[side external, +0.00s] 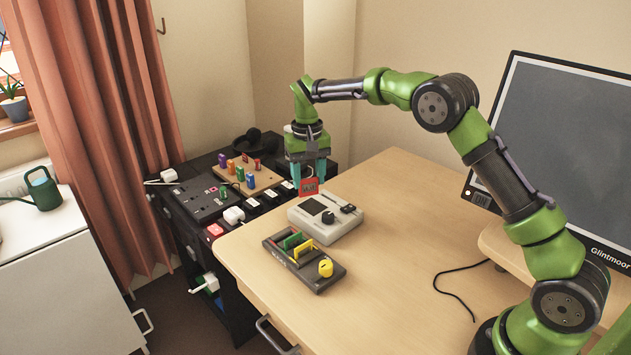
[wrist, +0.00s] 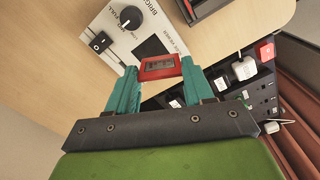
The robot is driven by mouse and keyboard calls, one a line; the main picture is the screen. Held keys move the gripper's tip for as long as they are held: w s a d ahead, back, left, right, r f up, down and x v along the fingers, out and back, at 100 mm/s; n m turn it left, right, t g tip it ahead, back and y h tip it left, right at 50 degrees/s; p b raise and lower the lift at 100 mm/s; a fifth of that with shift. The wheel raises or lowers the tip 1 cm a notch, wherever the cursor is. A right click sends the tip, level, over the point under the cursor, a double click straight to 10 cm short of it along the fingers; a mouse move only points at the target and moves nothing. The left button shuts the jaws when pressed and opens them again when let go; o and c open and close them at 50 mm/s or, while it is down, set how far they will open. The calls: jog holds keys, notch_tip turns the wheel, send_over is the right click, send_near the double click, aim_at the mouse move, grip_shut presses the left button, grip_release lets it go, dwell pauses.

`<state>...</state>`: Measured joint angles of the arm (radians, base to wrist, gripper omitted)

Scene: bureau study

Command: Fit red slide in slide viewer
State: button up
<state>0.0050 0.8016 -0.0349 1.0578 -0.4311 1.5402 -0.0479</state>
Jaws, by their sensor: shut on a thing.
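The red slide (side external: 309,186) is a small square frame held between the teal fingers of my gripper (side external: 308,172). In the wrist view the red slide (wrist: 160,67) spans the gap between the two fingertips of my gripper (wrist: 158,72). The slide viewer (side external: 325,216) is a light grey box with a dark screen and a black knob, lying on the desk. My gripper hangs above its back edge, and the slide appears apart from it. In the wrist view the slide viewer (wrist: 112,45) shows its knob and switch. Its slot cannot be made out.
A dark slide tray (side external: 305,272) with green and yellow slides and a yellow knob lies in front of the viewer. Behind the desk edge stand a peg board (side external: 247,175) with coloured pieces and dark power strips (side external: 207,203). The desk's middle is clear; a monitor (side external: 570,130) stands right.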

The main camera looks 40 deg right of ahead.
jog(key=shift+w+d+f+m, duration=0.15)
jog(key=shift+d+f+m, duration=0.55)
jog(key=shift+d+m, duration=1.1)
jog(key=shift+w+d+f+m, duration=0.2)
jog(key=shift+d+f+m, duration=0.65)
jog(key=shift+m, duration=1.6)
jog(key=shift+w+d+f+m, duration=0.15)
jog(key=shift+d+f+m, duration=0.45)
jog(key=shift+d+m, duration=1.25)
jog(key=shift+a+f+m, duration=0.15)
jog(key=shift+a+f, duration=0.05)
jog(key=shift+f, duration=0.75)
jog(key=shift+a+f+m, duration=0.15)
jog(key=shift+f, duration=0.75)
jog(key=o, duration=1.3)
jog(key=shift+c, duration=0.2)
